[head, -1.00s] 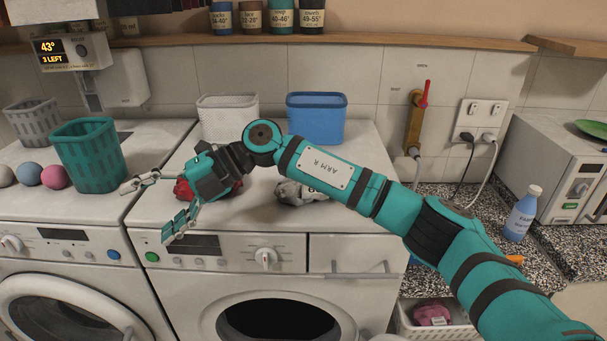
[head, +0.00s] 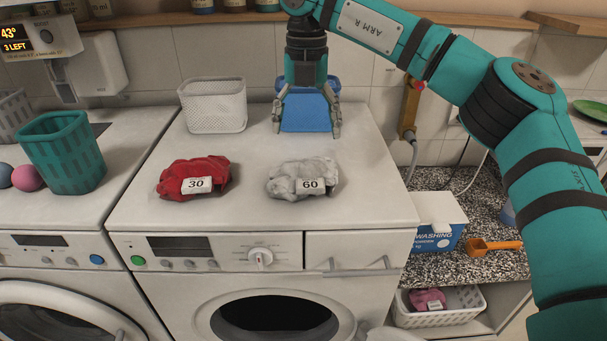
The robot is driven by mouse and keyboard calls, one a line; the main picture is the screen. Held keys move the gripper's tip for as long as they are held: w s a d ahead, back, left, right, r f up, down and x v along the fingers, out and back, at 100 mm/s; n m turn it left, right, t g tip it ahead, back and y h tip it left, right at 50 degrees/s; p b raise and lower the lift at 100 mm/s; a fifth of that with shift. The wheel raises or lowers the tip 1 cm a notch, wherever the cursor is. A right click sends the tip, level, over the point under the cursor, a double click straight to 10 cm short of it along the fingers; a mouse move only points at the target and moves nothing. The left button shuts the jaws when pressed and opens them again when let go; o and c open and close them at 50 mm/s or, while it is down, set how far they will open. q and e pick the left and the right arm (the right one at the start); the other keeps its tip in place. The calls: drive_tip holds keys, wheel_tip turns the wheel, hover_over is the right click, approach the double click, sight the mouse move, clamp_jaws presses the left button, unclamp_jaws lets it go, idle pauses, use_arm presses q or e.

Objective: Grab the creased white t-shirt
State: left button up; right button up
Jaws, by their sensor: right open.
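A creased white t-shirt (head: 290,176) lies bunched on top of the middle washing machine, with a tag reading 60 at its front right. My right gripper (head: 307,128) is open and empty, pointing down, above and behind the white t-shirt and in front of the blue bin. Its fingers are apart from the cloth. A red crumpled garment (head: 190,172) with a tag reading 30 lies to the left of the white one. My left gripper does not show.
A white basket (head: 213,106) and a blue bin (head: 306,108) stand at the back of the machine top (head: 245,215). A teal basket (head: 63,152) stands on the left machine. A washing powder box (head: 438,222) and an orange scoop (head: 492,246) are on the right counter.

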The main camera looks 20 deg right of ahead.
sight(303, 161)
wheel_tip(303, 161, down, 3)
drive_tip(key=shift+s+f+p, duration=0.1)
drive_tip(key=shift+p, duration=0.25)
drive_tip(key=shift+a+f+p, duration=0.15)
drive_tip(key=shift+f+p, duration=0.35)
wheel_tip(303, 161, down, 4)
drive_tip(key=shift+r+p, duration=0.2)
drive_tip(key=shift+p, duration=0.85)
drive_tip(key=shift+f, duration=0.45)
drive_tip(key=shift+a, duration=0.1)
drive_tip(key=shift+c, duration=0.4)
drive_tip(key=c, duration=1.3)
drive_tip(key=shift+r, duration=0.1)
